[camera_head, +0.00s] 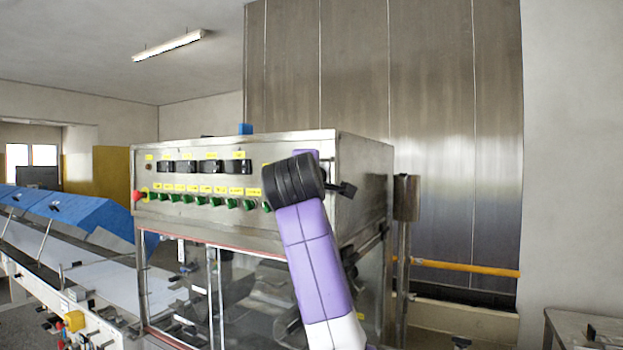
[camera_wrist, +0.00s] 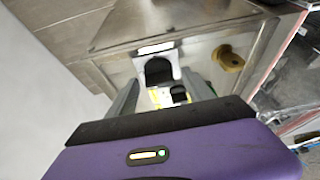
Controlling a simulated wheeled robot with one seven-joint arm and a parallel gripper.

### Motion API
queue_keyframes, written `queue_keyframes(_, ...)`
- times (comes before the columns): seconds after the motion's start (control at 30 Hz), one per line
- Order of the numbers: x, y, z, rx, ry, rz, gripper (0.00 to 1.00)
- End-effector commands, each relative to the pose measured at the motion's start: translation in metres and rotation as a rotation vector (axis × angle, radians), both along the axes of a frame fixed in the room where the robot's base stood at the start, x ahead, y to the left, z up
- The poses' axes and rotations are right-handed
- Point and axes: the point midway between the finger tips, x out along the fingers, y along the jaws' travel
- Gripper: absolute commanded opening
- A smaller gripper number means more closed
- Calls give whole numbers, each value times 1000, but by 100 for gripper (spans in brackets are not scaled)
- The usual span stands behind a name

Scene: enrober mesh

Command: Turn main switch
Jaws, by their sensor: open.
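The steel machine cabinet (camera_head: 365,165) carries a control panel with several green knobs, dark displays and yellow labels. In the wrist view, a black part on a white plate (camera_wrist: 158,70) lies ahead between the fingers of my gripper (camera_wrist: 160,88); it may be the main switch, but I cannot tell surely. A smaller black part (camera_wrist: 179,94) sits just below it. My gripper is open, its two grey fingers spread apart; I cannot tell whether they touch anything. In the head view, my arm covers the panel's right end and my gripper is not clearly visible.
A brass-coloured fitting (camera_wrist: 228,58) sticks out right of the fingers. A red emergency button (camera_head: 137,196) is at the panel's left end. Clear windows (camera_head: 255,295) lie below the panel. A conveyor with blue covers (camera_head: 75,212) runs left. A yellow pipe (camera_head: 465,267) is behind.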

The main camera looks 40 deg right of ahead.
Motion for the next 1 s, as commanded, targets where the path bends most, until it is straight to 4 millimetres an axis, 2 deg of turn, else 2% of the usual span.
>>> queue_keyframes(0.5, -46, 52, -1, -2, -3, 2, 60)
queue_keyframes(1.0, -52, 57, 0, -1, 0, 1, 60)
